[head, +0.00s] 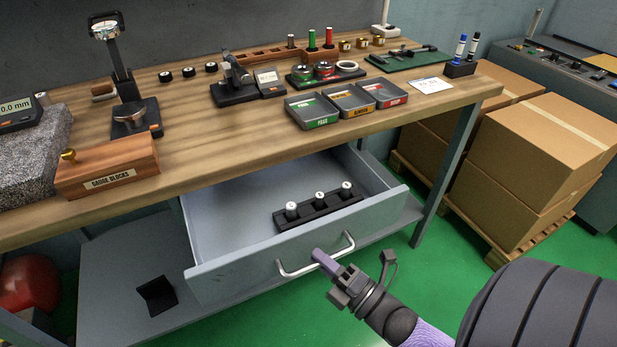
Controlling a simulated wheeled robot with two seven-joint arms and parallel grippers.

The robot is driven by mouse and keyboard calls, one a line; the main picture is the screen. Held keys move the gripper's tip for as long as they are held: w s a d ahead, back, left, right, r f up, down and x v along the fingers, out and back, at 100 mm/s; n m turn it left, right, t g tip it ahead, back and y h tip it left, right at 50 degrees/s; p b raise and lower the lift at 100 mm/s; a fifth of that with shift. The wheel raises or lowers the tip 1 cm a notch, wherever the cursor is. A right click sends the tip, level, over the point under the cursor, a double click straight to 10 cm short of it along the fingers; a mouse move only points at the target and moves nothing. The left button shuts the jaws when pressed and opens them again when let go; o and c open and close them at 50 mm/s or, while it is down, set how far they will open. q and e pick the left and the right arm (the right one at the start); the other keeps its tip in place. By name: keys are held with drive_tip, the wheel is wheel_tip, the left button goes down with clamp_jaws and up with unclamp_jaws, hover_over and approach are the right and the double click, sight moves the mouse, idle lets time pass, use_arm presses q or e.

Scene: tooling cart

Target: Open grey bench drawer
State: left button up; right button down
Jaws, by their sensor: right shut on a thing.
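The grey bench drawer (300,252) hangs under the wooden bench top and stands well open, its inside showing. A silver bar handle (296,271) runs across its front. My right gripper (322,258) comes in from the lower right and is shut on the handle near its middle. Part of the handle is hidden behind the fingers. Inside the drawer, a black rack (322,211) holds three white-topped pins. My left gripper is not in view.
The bench top (210,165) carries a gauge blocks box (108,172), small labelled trays (350,100) and other tools. Cardboard boxes (545,140) stand on a pallet at the right. Green floor in front of the bench is clear. A grey lower shelf (120,265) lies below the drawer.

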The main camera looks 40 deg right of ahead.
drive_tip(key=s+a+p, duration=0.1)
drive_tip(key=s, duration=0.6)
drive_tip(key=shift+a+p, duration=0.3)
drive_tip(key=shift+a, duration=0.05)
drive_tip(key=shift+s, duration=0.1)
drive_tip(key=c, duration=0.6)
unclamp_jaws()
drive_tip(key=shift+c, duration=0.2)
drive_tip(key=v, duration=1)
